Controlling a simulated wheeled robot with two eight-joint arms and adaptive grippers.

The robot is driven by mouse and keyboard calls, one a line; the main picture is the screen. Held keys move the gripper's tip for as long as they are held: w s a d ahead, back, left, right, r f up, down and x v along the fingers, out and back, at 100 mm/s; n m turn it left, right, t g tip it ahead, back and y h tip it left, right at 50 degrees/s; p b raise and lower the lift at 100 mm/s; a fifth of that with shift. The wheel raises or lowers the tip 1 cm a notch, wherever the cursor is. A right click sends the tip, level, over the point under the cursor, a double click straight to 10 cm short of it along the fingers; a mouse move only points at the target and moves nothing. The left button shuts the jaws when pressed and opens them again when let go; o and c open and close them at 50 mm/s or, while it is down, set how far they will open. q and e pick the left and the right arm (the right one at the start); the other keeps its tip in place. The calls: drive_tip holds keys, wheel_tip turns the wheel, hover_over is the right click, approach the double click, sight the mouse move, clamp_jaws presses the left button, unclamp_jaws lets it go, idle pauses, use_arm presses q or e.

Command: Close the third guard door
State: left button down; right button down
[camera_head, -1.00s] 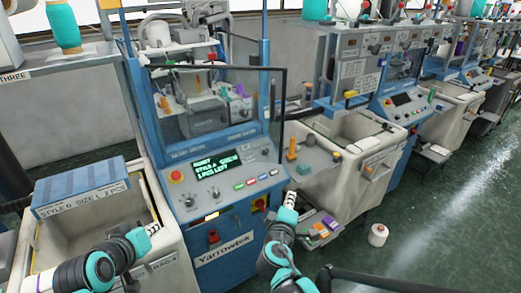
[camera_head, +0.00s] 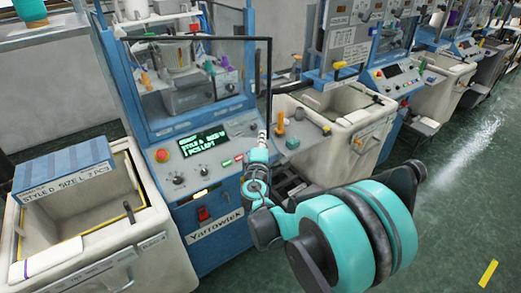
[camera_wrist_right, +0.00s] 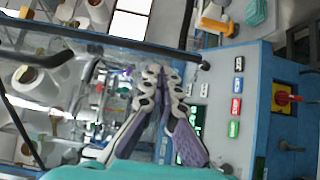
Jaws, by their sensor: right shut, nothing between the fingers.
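The guard door (camera_head: 269,75) is a clear panel in a thin black frame on the blue Yarrowtek machine (camera_head: 215,240). Its free right edge stands out in front of the blue posts, so it looks partly open; the exact angle is unclear. My right gripper (camera_head: 263,133) is at the door's lower right corner, above the right end of the control panel. In the right wrist view, my right gripper (camera_wrist_right: 160,70) is shut and empty, beside the door's black frame bar (camera_wrist_right: 110,38). Contact with it cannot be told. My left gripper is out of view.
The control panel (camera_head: 195,155) below the door has a red stop button (camera_head: 162,155) and a lit screen. A box marked style D (camera_head: 65,172) sits on the left bin. A bin (camera_head: 345,105) and more machines stand right. The green floor is mostly open at right.

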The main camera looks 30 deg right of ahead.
sight(264, 125)
drive_tip(key=x, duration=0.4)
drive_tip(key=shift+b, duration=0.3)
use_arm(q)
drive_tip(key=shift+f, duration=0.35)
use_arm(e)
drive_tip(key=shift+d, duration=0.1)
